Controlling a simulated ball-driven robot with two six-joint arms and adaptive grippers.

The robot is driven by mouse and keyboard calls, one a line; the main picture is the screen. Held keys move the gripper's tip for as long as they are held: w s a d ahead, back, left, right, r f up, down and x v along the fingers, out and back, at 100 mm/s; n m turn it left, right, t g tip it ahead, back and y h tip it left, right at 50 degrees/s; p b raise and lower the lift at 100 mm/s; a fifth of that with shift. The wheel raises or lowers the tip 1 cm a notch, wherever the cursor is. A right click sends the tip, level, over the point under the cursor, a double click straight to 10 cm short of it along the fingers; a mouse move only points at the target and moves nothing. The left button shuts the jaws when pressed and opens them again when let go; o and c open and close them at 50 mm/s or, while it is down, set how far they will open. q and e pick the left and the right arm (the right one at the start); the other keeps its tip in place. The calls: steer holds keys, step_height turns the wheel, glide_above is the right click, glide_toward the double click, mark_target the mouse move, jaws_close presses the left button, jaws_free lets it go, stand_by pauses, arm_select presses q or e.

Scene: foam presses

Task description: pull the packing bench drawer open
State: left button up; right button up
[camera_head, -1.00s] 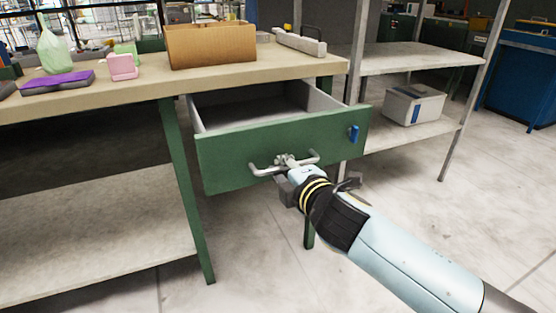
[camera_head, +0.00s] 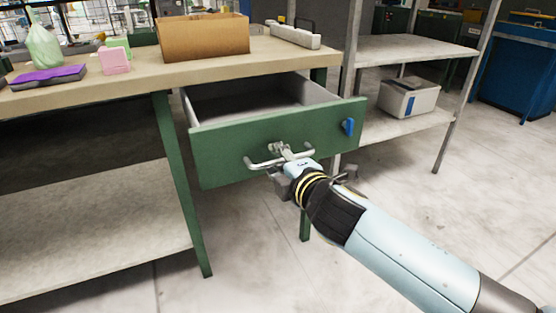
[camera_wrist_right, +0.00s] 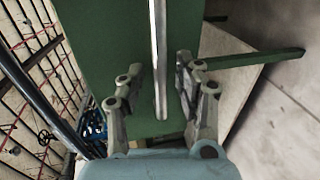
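The packing bench drawer (camera_head: 235,150) has a green front and stands well out from under the bench top (camera_head: 120,78), with its inside showing. A pale bar handle (camera_head: 262,164) runs across its front. My right gripper (camera_head: 283,150) is at this handle. In the right wrist view, the handle bar (camera_wrist_right: 158,55) runs between the two fingers of my right gripper (camera_wrist_right: 158,80). A gap shows on each side of the bar, so the gripper is open around it and not clamped. My left gripper is not in view.
A cardboard box (camera_head: 203,38), a pink block (camera_head: 115,61) and a purple-topped item (camera_head: 48,76) are on the bench. A blue tag (camera_head: 348,127) is on the drawer front. A shelf rack (camera_head: 405,50) with a grey bin (camera_head: 410,100) stands right. The floor in front is clear.

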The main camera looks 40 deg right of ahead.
steer(key=v, duration=1.2)
steer(key=s+d+f+m+g+y+p, duration=0.1)
steer(key=s+f+m+g, duration=0.2)
steer(key=f, duration=1.1)
steer(key=s+f+m+g+y+p, duration=0.15)
steer(key=s+f+g, duration=0.3)
steer(key=f, duration=1.05)
steer(key=s+f+m+g, duration=0.2)
steer(key=s+f, duration=0.3)
steer(key=s, duration=0.5)
steer(key=s+f+m+g, duration=0.3)
steer(key=s+f+m, duration=0.2)
steer(key=s, duration=0.5)
steer(key=s+f+m+g, duration=0.2)
steer(key=s+f, duration=0.3)
steer(key=s, duration=0.5)
steer(key=shift+f+m, duration=0.25)
steer(key=shift+m, duration=0.6)
